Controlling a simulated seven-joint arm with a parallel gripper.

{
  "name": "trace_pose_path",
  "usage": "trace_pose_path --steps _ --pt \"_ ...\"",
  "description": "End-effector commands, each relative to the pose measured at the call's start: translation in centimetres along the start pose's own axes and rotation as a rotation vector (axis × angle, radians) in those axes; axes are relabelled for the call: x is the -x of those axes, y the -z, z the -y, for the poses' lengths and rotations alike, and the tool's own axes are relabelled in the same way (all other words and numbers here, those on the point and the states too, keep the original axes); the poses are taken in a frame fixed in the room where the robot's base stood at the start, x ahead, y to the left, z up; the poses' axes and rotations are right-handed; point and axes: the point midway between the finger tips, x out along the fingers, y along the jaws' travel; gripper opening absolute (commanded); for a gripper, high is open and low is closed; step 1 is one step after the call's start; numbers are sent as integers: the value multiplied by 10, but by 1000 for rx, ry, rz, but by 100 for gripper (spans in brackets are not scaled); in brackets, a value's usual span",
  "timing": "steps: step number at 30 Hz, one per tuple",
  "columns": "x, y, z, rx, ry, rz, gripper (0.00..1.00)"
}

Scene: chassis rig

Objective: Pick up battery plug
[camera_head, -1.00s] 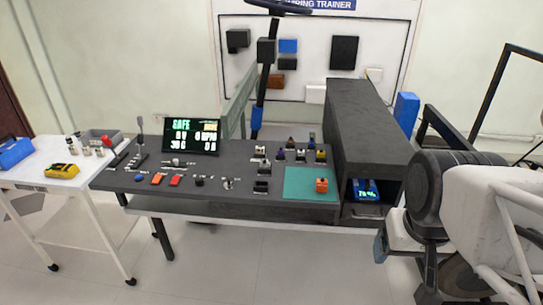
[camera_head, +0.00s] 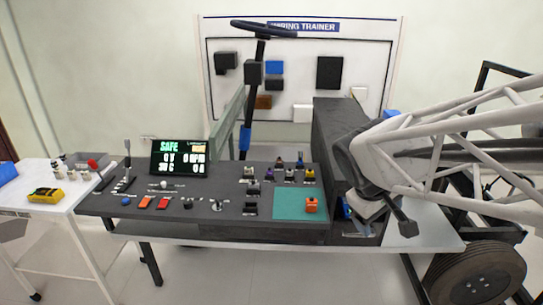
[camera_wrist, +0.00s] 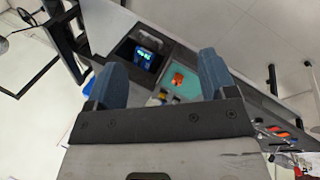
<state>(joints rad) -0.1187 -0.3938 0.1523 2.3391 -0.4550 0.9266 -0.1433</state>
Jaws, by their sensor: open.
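A small orange block (camera_head: 311,205), which looks like the battery plug, sits on the teal mat (camera_head: 285,206) at the right part of the dark bench top. It also shows in the wrist view (camera_wrist: 178,80), beyond and between my fingers. My gripper (camera_wrist: 162,78) is open and empty, with its blue-grey fingers wide apart. In the head view my gripper (camera_head: 375,218) is in front of the dark box's opening, to the right of the orange block and apart from it.
The tall dark box (camera_head: 335,135) stands right of the mat; a lit blue unit (camera_wrist: 148,60) sits in its opening. Several small connectors (camera_head: 278,172) stand behind the mat. A display (camera_head: 180,158) and switches are left. A white cart (camera_head: 45,185) holds a yellow meter (camera_head: 45,194).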

Motion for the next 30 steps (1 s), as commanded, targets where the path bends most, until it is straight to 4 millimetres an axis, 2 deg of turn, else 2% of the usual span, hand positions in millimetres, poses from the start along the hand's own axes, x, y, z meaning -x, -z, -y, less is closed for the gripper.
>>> trace_pose_path --steps 1,9,15,23,30 --pt "-4 13 -3 47 -22 9 78" --pt "-21 82 -19 315 -155 49 78" --pt "-36 137 -23 517 -255 77 78" --pt "-58 212 -17 781 -383 111 78" --pt "-80 285 2 1026 -506 140 78"
